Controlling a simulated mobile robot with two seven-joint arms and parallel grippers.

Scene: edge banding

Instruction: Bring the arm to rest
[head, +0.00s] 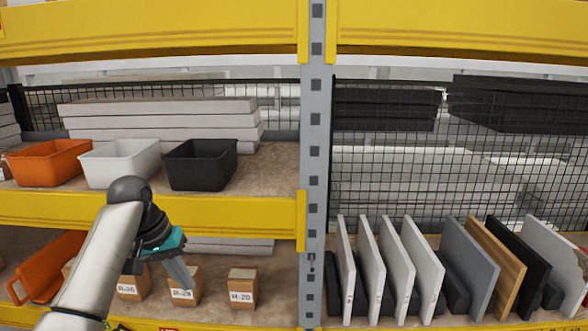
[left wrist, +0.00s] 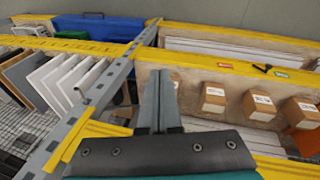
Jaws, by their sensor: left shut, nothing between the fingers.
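My left gripper (head: 180,274) comes in from the lower left in the head view. It is shut and empty, in front of the lower left shelf, near the labelled cardboard boxes. In the left wrist view its fingers (left wrist: 160,98) lie together with nothing between them. My right gripper is in neither view.
An orange bin (head: 48,163), a white bin (head: 120,158) and a black bin (head: 201,164) stand on the upper left shelf. A cardboard box (head: 242,288) sits below. A grey upright post (head: 314,150) divides the rack. Several upright panels (head: 422,265) stand at right.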

